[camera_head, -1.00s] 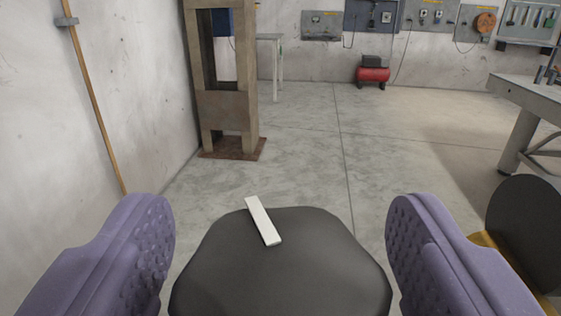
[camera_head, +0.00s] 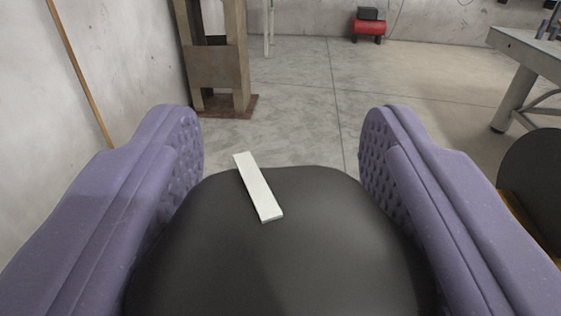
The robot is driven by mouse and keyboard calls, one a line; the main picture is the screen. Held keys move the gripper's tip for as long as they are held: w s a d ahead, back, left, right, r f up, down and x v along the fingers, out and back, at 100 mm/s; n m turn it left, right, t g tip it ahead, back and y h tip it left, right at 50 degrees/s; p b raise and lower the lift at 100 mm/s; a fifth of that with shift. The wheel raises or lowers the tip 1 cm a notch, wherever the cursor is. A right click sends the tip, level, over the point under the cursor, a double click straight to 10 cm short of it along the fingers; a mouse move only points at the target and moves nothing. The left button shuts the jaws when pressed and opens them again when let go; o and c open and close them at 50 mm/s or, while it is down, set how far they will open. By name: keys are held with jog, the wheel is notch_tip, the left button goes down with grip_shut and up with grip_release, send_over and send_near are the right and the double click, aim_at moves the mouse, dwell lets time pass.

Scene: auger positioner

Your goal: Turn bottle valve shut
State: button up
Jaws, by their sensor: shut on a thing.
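The valve knob (camera_head: 320,240) is a large dark grey rounded cap at the bottom middle, with a white bar (camera_head: 258,187) across its top. The bar slants from upper left to lower right. My gripper (camera_head: 282,150) has two purple padded fingers, one on each side of the knob. It is shut on the knob, with the fingertips reaching past its far edge. The bottle below the knob is hidden.
A dark disc (camera_head: 537,185) with a yellow part stands close on the right. A wall with a wooden pole (camera_head: 80,75) is at left. A rusty press frame (camera_head: 216,68), a red compressor (camera_head: 368,28) and a grey table (camera_head: 530,52) stand farther off. The floor between is clear.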

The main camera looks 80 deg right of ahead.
jog(key=shift+m+g, duration=0.3)
jog(key=shift+g, duration=0.2)
jog(key=m+g, duration=0.1)
jog(key=g, duration=0.1)
jog(key=m+g+p, duration=0.1)
jog(key=g, duration=0.1)
jog(key=shift+s+m, duration=0.2)
jog(key=shift+m, duration=0.2)
jog(key=m+g+p, duration=0.1)
jog(key=g, duration=0.1)
jog(key=m+g+y+p, duration=0.1)
jog(key=g, duration=0.1)
jog(key=shift+s+r+m, duration=0.1)
jog(key=shift+s+m, duration=0.1)
jog(key=shift+m, duration=0.1)
jog(key=m+g+y+p, duration=0.1)
jog(key=g+p, duration=0.1)
jog(key=m+g+y+p, duration=0.1)
jog(key=g+p, duration=0.1)
jog(key=p, duration=0.1)
jog(key=shift+s+a+r+m, duration=0.15)
jog(key=shift+s+m, duration=0.05)
jog(key=shift+m, duration=0.2)
jog(key=m+g+y+p, duration=0.1)
jog(key=p, duration=0.2)
jog(key=shift+s+g, duration=0.1)
jog(key=shift+g, duration=0.2)
jog(key=shift+a+f+y+p, duration=0.1)
jog(key=shift+f+y+p, duration=0.15)
jog(key=shift+y+p, duration=0.1)
